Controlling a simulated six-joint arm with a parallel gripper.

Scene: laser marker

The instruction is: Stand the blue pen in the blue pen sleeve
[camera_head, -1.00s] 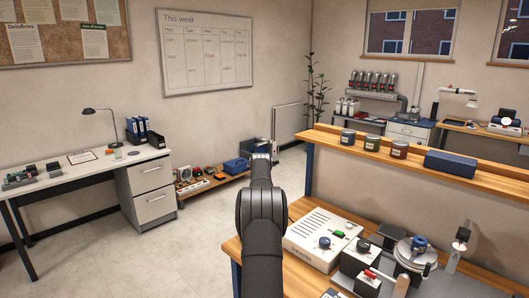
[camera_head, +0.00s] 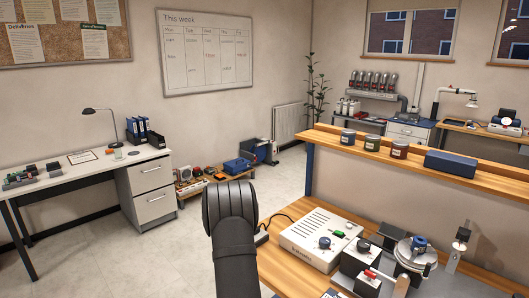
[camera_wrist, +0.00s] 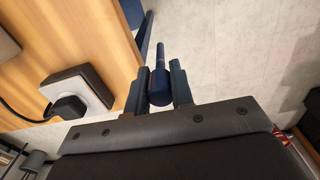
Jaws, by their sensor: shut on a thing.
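In the wrist view the blue pen (camera_wrist: 158,82) is between the two dark fingers of my gripper (camera_wrist: 160,72). My gripper is shut on it, with the pen's thin end pointing up in the picture. The pen is over the grey floor, just beside the wooden bench edge. In the head view my own arm stands low in the middle and hides the gripper and pen.
The wooden bench (camera_head: 281,204) carries a white control box (camera_head: 322,240) and a machine with a round plate (camera_head: 416,251). The floor (camera_head: 190,245) left of my arm is clear.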

